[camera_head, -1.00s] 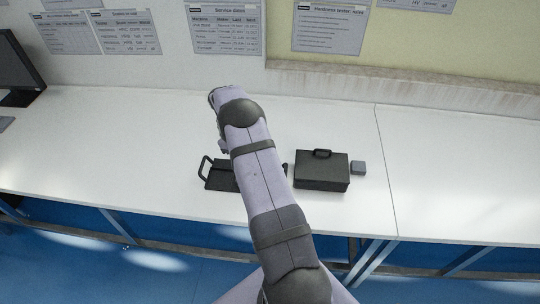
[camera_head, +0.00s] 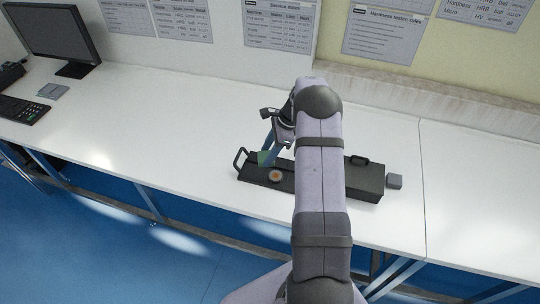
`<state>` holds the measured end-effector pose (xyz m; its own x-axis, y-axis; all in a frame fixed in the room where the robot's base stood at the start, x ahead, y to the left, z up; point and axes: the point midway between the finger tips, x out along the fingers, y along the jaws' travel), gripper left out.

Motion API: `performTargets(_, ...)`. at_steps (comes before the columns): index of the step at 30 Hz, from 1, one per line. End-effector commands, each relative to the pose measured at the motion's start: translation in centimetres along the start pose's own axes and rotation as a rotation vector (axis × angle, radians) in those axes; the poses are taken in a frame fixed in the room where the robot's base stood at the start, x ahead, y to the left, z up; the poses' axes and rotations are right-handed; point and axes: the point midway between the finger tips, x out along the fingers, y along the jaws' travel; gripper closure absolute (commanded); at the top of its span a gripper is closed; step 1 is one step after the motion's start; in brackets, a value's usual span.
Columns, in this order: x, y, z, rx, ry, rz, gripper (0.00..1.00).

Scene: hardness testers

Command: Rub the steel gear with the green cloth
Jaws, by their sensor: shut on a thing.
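The green cloth (camera_head: 264,159) shows as a small green patch at the tips of my gripper (camera_head: 266,154). My gripper points down, shut on the cloth, above the left part of a flat black case. A small round brownish-grey piece (camera_head: 276,176) lies on that case, just right of and nearer than the cloth. It looks like the steel gear, but it is too small to make out teeth. I cannot tell whether the cloth touches the case. My arm hides the area just right of the round piece.
The flat black case (camera_head: 252,174) has a handle at its left. A monitor (camera_head: 50,32) and keyboard (camera_head: 22,110) are at far left. The white bench (camera_head: 150,125) between is clear.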

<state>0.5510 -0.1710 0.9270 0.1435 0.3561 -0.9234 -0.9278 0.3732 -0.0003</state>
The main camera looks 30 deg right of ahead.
Motion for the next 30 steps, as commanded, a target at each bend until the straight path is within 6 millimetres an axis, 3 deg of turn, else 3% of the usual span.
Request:
performTargets(9, 0.0, -0.1, -0.1, 0.281, 0.001, -0.116, 0.75)
performTargets(19, 0.5, -0.2, -0.3, 0.310, 0.001, -0.128, 0.75)
performTargets(30, 3.5, -0.1, -1.6, 0.308, 0.001, -0.127, 0.75)
